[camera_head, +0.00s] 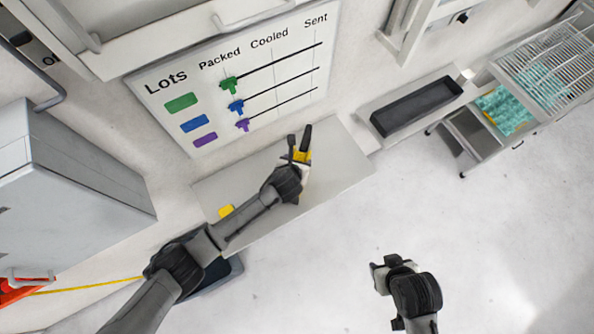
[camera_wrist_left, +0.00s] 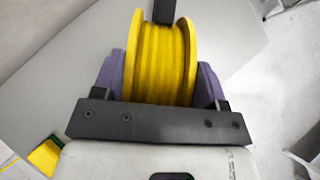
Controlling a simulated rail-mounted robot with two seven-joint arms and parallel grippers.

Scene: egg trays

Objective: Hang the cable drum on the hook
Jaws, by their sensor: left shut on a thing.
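The yellow cable drum (camera_wrist_left: 163,60), a round spool with raised rims, fills the middle of the left wrist view between two purple side pieces. A dark upright piece stands at its far side. My left gripper (camera_head: 299,148) is shut on the drum, and a little of its yellow (camera_head: 301,156) shows in the head view. The gripper is over the light grey bench by the wall. My right gripper (camera_head: 381,272) is over the open floor, apart from the drum; its jaw opening is unclear. I cannot make out the hook in either view.
The grey bench (camera_head: 342,160) also bears a small yellow block (camera_head: 226,211). A whiteboard (camera_head: 290,75) with coloured tags is behind it. A black tray (camera_head: 416,106) and a metal rack cart (camera_head: 470,135) are right. A grey cabinet (camera_head: 75,185) is left. The floor at lower right is clear.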

